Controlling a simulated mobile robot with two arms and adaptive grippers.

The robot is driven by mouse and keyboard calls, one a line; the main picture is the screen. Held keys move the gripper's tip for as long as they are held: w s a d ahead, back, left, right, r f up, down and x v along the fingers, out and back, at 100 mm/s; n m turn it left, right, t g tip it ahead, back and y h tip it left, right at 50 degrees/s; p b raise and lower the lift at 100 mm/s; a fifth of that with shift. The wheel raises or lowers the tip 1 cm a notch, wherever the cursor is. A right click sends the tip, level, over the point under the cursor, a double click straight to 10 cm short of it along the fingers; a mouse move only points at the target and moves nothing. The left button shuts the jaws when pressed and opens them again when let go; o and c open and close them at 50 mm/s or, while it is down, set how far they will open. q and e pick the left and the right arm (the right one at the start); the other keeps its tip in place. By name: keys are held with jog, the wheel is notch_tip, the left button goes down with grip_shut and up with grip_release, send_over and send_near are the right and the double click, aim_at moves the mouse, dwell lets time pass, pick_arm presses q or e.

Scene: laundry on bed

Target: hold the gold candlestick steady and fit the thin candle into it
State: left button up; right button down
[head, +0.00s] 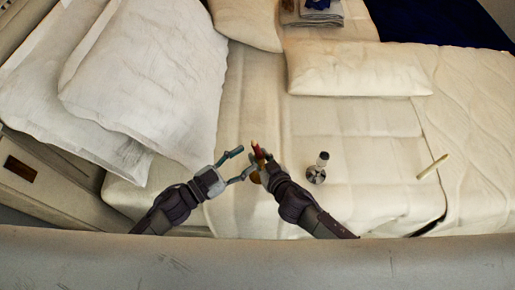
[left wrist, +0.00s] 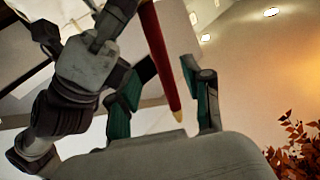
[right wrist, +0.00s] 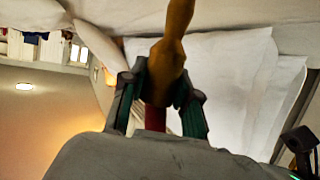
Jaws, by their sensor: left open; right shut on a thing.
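My right gripper (head: 265,163) is shut on the gold candlestick (right wrist: 172,45), whose yellow shaft shows between its fingers in the right wrist view. A thin red candle (left wrist: 161,60) is in line with the candlestick, and its pale tip points between the left fingers in the left wrist view. In the head view the red candle (head: 258,152) rises above the right gripper. The fingers hide the joint, so I cannot tell how deep the candle sits. My left gripper (head: 246,161) is open beside the candle, its fingers apart from it.
A silver holder with a dark top (head: 316,171) stands on the bed right of my right gripper. A pale thin stick (head: 432,167) lies farther right. White pillows (head: 150,75) lie at the left, and another pillow (head: 355,70) lies behind.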

aim_at(257, 156)
pick_arm(q)
jog(key=x, duration=0.5)
jog(key=shift+w+r, duration=0.15)
jog(key=shift+c, duration=0.2)
grip_shut()
